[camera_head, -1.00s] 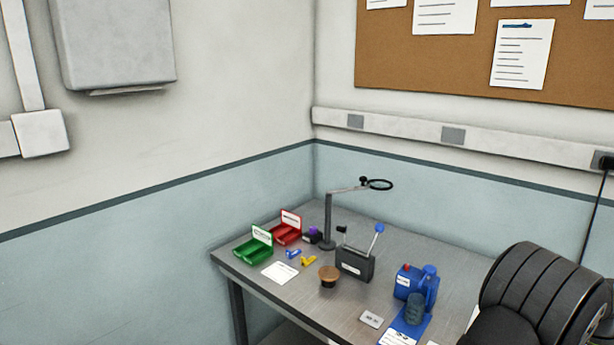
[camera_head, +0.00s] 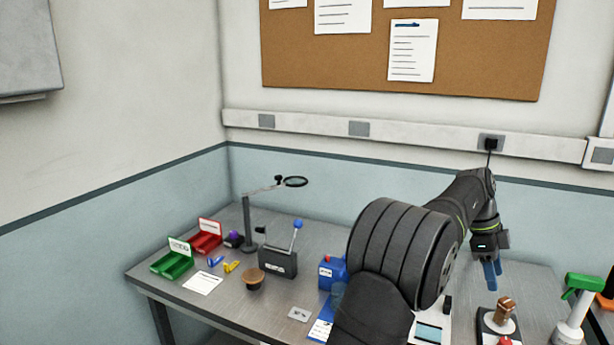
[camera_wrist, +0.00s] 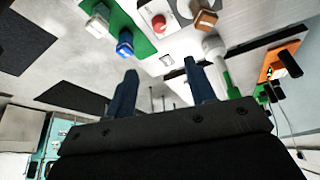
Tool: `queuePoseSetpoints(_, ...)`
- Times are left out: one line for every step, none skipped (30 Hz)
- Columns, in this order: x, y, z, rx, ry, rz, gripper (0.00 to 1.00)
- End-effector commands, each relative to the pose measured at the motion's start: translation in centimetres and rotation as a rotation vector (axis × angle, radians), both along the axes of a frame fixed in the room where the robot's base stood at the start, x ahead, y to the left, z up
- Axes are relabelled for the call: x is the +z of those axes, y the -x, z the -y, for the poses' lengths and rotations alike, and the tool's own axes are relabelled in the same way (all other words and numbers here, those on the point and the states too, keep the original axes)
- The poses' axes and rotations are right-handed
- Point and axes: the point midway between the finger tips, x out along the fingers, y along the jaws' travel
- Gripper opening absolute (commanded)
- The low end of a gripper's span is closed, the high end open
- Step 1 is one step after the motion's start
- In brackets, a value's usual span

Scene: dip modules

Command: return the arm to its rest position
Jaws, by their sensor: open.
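My gripper (camera_head: 491,272) hangs at the end of my dark arm over the right part of the metal table (camera_head: 218,291). In the wrist view its two blue fingers (camera_wrist: 160,92) are apart with nothing between them. The gripper is open and empty. My own arm hides part of the table's middle.
Green (camera_head: 172,262) and red (camera_head: 206,238) bins, a magnifier stand (camera_head: 247,225), a dark box with a blue-knobbed lever (camera_head: 277,262) and a brown bowl (camera_head: 253,279) stand at left.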

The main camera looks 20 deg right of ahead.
Motion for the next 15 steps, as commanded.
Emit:
queuePoseSetpoints(-1.4, 0.5, 0.2, -0.002, -0.006, -0.003, 0.50)
queuePoseSetpoints(-2.1, 0.8, 0.3, -0.002, -0.007, -0.004, 0.50)
queuePoseSetpoints(-2.8, 1.0, 0.5, -0.002, -0.006, -0.003, 0.50)
queuePoseSetpoints(-3.4, 1.2, 0.6, -0.002, -0.007, -0.004, 0.50)
queuePoseSetpoints(-3.9, 1.4, 0.7, -0.001, -0.005, -0.003, 0.50)
queuePoseSetpoints(-4.7, 1.7, 0.9, -0.001, -0.005, -0.003, 0.50)
queuePoseSetpoints(-5.2, 1.9, 1.0, -0.001, -0.005, -0.004, 0.50)
queuePoseSetpoints(-5.8, 2.1, 1.2, -0.001, -0.005, -0.004, 0.50)
queuePoseSetpoints(-6.5, 2.4, 1.3, -0.002, -0.004, -0.004, 0.50)
queuePoseSetpoints(-7.1, 2.6, 1.4, -0.001, -0.004, -0.003, 0.50)
queuePoseSetpoints(-7.7, 2.8, 1.5, -0.002, -0.005, -0.004, 0.50)
queuePoseSetpoints(-8.4, 3.0, 1.7, 0.000, -0.004, -0.004, 0.50)
queuePoseSetpoints(-9.0, 3.3, 1.8, 0.000, -0.005, -0.004, 0.50)
queuePoseSetpoints(-9.5, 3.5, 1.9, -0.001, -0.004, -0.003, 0.50)
queuePoseSetpoints(-10.3, 3.8, 2.1, -0.001, -0.004, -0.003, 0.50)
